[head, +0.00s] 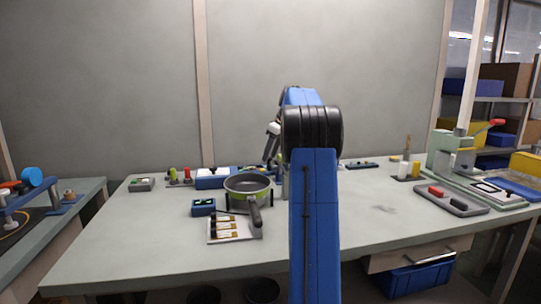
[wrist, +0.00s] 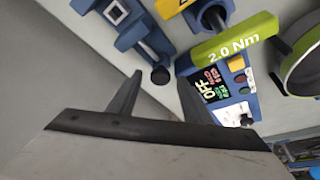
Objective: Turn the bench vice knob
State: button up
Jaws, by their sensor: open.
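In the wrist view a blue vice-like body (wrist: 128,28) lies at the top left, with a dark round knob (wrist: 160,75) at its lower end. My gripper (wrist: 160,78) is open, its two dark fingers apart with the knob showing between their tips. I cannot tell how far the knob lies beyond the fingertips or whether they touch it. In the head view my gripper (head: 270,155) points down over the back of the bench; I cannot make out the vice there, and my arm covers part of that area.
A tool with a green "2.0 Nm" label (wrist: 238,38) and a blue box with a display (wrist: 222,85) sit close right of the fingers. The green-rimmed pan (head: 247,183) stands on the bench. A press (head: 452,150) stands at the right. The bench's right-centre is mostly clear.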

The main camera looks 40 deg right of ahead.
jog(key=shift+f, duration=0.2)
jog(key=c, duration=1.1)
jog(key=shift+o, duration=0.2)
jog(key=shift+m, duration=0.3)
